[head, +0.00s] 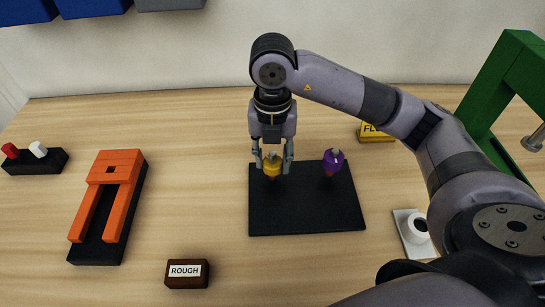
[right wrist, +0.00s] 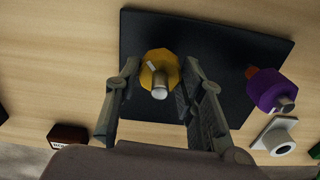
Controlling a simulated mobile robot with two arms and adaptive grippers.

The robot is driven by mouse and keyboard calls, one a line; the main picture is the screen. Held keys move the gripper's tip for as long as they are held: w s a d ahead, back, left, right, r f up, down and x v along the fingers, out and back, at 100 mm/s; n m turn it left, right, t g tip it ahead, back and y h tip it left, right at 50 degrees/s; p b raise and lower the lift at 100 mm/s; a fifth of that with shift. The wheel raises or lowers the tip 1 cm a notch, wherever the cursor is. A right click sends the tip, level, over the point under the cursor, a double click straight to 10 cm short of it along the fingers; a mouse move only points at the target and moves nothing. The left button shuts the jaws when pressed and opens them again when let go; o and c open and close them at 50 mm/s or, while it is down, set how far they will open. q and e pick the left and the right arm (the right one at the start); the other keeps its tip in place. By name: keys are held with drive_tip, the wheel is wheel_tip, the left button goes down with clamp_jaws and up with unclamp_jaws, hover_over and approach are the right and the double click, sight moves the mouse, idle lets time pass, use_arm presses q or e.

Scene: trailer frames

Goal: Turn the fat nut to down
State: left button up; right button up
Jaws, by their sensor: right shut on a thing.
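A yellow faceted nut (head: 272,170) with a grey stem stands over the black plate (head: 305,212) at its back left. A purple nut (head: 333,163) with a grey stem and an orange pointer stands at the plate's back right. My right gripper (head: 273,167) points down from above, shut on the yellow nut with a finger at each side. The right wrist view shows the yellow nut (right wrist: 158,72) between the fingers and the purple nut (right wrist: 266,91) apart to the right. The yellow nut's pointer is largely hidden. My left gripper is not in view.
An orange fork-shaped piece (head: 115,180) lies on a black base at left, near a black block with red and white levers (head: 38,149). A ROUGH block (head: 187,273) stands in front, a white holder (head: 415,230) at right, a green frame (head: 505,85) behind it.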

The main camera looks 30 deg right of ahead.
drive_tip(key=m, duration=0.4)
drive_tip(key=shift+w+d+r+m, duration=0.1)
drive_tip(key=shift+w+r+m, duration=0.1)
drive_tip(key=shift+r+m, duration=0.1)
drive_tip(key=m, duration=0.3)
drive_tip(key=shift+m, duration=0.3)
drive_tip(key=m, duration=0.3)
drive_tip(key=shift+m+p, duration=0.3)
drive_tip(key=shift+p, duration=0.1)
drive_tip(key=shift+r+m+p, duration=0.1)
drive_tip(key=shift+m+p, duration=0.45)
drive_tip(key=shift+m, duration=0.45)
drive_tip(key=m+p, duration=0.8)
drive_tip(key=p, duration=0.9)
drive_tip(key=shift+s, duration=0.15)
drive_tip(key=shift+m+p, duration=1.4)
drive_tip(key=shift+p, duration=0.2)
drive_tip(key=shift+f, duration=0.2)
